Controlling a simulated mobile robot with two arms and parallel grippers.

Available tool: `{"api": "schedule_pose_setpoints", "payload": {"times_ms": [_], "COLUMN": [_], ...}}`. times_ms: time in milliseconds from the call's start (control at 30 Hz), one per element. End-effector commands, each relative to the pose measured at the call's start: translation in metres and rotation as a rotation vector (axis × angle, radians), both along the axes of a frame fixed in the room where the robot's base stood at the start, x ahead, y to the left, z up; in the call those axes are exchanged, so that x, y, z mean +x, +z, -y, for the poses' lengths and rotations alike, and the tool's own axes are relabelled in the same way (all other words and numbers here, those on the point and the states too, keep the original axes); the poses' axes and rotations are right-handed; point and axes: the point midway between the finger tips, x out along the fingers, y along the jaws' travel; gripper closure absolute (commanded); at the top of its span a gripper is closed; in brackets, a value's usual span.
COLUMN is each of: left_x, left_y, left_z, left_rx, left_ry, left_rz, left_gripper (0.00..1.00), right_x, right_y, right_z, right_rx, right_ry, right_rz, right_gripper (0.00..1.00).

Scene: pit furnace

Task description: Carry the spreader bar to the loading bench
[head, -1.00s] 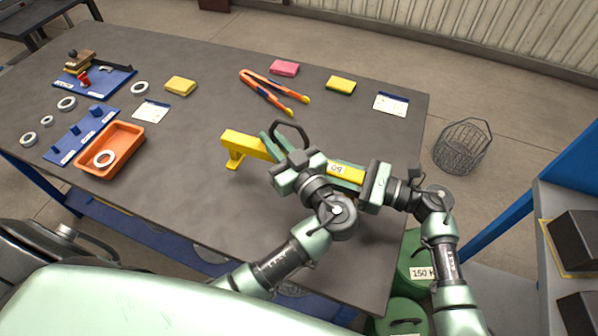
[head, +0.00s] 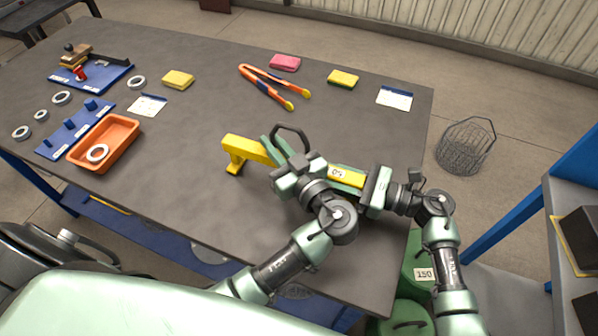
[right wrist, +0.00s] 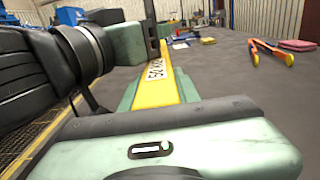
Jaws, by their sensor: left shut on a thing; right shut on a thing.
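The yellow spreader bar (head: 243,145) lies across the near right part of the grey table top in the head view. A yellow foot hangs under its left end. My left gripper (head: 277,150) is shut on it left of the middle. My right gripper (head: 362,185) is shut on it near its right end. The wrists and fingers hide parts of the bar. In the right wrist view the bar (right wrist: 158,88) runs away from the green fingers, with a white label on top. I cannot tell how high the bar is above the table.
The dark table (head: 190,140) carries an orange tray (head: 128,150), orange tongs (head: 265,84), sponges, rings and blue fixtures, mostly far and left. A wire basket (head: 466,147) stands on the floor to the right. Green drums (head: 411,270) and a grey shelf (head: 570,235) are near right.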

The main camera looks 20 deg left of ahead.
Motion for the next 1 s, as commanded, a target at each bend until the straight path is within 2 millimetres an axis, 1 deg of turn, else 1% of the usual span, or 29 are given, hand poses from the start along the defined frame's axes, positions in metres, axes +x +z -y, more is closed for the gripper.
{"api": "schedule_pose_setpoints", "payload": {"times_ms": [67, 100, 133, 167, 467, 567, 667, 1000], "left_x": [0.001, 0.000, 0.000, 0.000, 0.000, -0.003, -0.011, -0.050], "left_y": [-0.006, -0.005, -0.004, -0.004, -0.004, -0.005, -0.006, -0.005], "left_z": [-0.004, -0.004, -0.004, -0.003, -0.001, 0.005, 0.016, 0.075], "left_rx": [0.005, 0.003, 0.003, 0.003, 0.001, -0.001, -0.002, -0.001], "left_ry": [0.008, 0.008, 0.008, 0.007, 0.002, 0.000, 0.000, 0.002], "left_rz": [0.006, 0.002, 0.002, 0.002, 0.001, -0.001, -0.002, -0.002], "left_gripper": [1.00, 0.81, 0.73, 0.68, 0.68, 0.68, 0.68, 0.68], "right_x": [-0.001, -0.001, -0.001, -0.001, -0.001, 0.000, 0.000, 0.000], "right_y": [-0.007, -0.006, -0.005, -0.005, -0.005, -0.005, -0.005, -0.005], "right_z": [0.001, 0.002, 0.002, 0.002, 0.001, 0.000, 0.000, 0.000], "right_rx": [0.004, 0.000, 0.000, -0.001, 0.000, 0.000, 0.000, 0.000], "right_ry": [0.005, 0.005, 0.005, 0.004, 0.002, 0.002, 0.001, 0.001], "right_rz": [0.002, 0.000, 0.000, 0.000, 0.000, 0.000, 0.000, 0.000], "right_gripper": [1.00, 0.61, 0.52, 0.47, 0.47, 0.47, 0.47, 0.47]}}
